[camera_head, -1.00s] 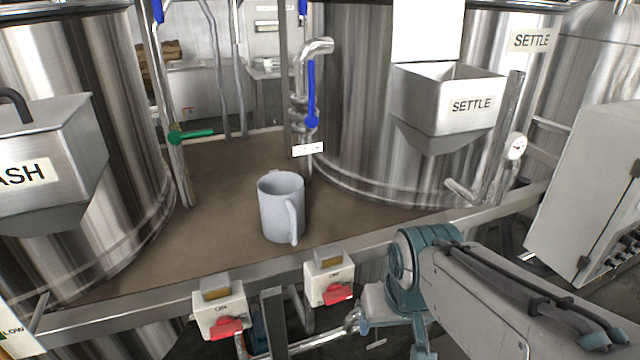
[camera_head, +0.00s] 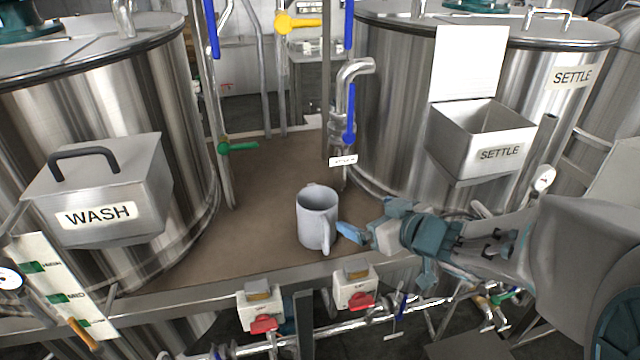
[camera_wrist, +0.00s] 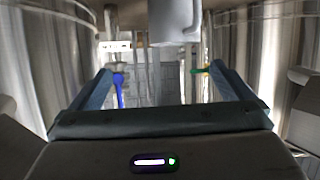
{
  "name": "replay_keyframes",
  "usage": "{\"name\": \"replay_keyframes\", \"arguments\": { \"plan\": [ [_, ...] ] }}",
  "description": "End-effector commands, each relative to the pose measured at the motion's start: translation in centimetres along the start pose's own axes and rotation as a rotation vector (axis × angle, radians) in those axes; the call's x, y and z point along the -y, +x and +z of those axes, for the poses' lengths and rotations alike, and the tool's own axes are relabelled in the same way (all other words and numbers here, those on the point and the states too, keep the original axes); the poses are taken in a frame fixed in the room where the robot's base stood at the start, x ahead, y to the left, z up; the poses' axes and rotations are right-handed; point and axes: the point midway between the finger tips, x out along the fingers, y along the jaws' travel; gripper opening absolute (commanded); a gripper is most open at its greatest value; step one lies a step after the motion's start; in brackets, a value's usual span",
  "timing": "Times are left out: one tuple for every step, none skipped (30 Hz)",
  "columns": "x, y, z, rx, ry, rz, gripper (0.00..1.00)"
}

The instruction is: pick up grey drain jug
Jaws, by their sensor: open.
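The grey drain jug (camera_head: 316,218) stands upright on the brown deck between the two tanks. Its open top faces up and its handle is on the near side, turned slightly right. My gripper (camera_head: 345,234) is just right of the jug at the height of its lower body, with its fingers pointing at it. In the wrist view the jug (camera_wrist: 174,22) shows at the top middle, ahead of the spread fingers of my gripper (camera_wrist: 158,78). The gap between the fingers is empty. Whether a finger touches the jug cannot be told.
The WASH tank (camera_head: 110,110) stands left and the SETTLE tank (camera_head: 395,130) right of the brown deck (camera_head: 262,190). A pipe with a blue-handled valve (camera_head: 350,112) rises behind the jug.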

Motion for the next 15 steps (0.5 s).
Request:
{"name": "replay_keyframes", "arguments": {
  "plan": [
    [0.5, -0.1, -0.3, -0.005, 0.004, -0.029, 1.0],
    [0.7, -0.1, -0.3, -0.006, 0.004, -0.044, 1.0],
    [1.0, 0.0, -0.3, -0.01, 0.006, -0.059, 1.0],
    [1.1, 0.2, -0.3, -0.011, 0.006, -0.066, 1.0],
    [1.2, 0.5, -0.3, -0.012, 0.006, -0.071, 1.0],
    [1.3, 0.9, -0.2, -0.012, 0.006, -0.076, 1.0],
    [1.4, 1.4, -0.2, -0.012, 0.006, -0.078, 1.0],
    [1.5, 2.0, -0.1, -0.012, 0.007, -0.079, 1.0],
    [1.6, 2.7, -0.1, -0.012, 0.006, -0.078, 1.0],
    [1.6, 3.4, -0.1, -0.011, 0.007, -0.078, 1.0],
    [1.6, 3.9, -0.1, -0.012, 0.007, -0.077, 1.0],
    [1.7, 4.7, -0.1, -0.012, 0.006, -0.077, 1.0],
    [1.7, 5.3, -0.2, -0.012, 0.006, -0.077, 1.0],
    [1.8, 5.8, -0.2, -0.011, 0.006, -0.077, 1.0],
    [1.8, 6.4, -0.2, -0.012, 0.006, -0.076, 1.0]
  ]
}}
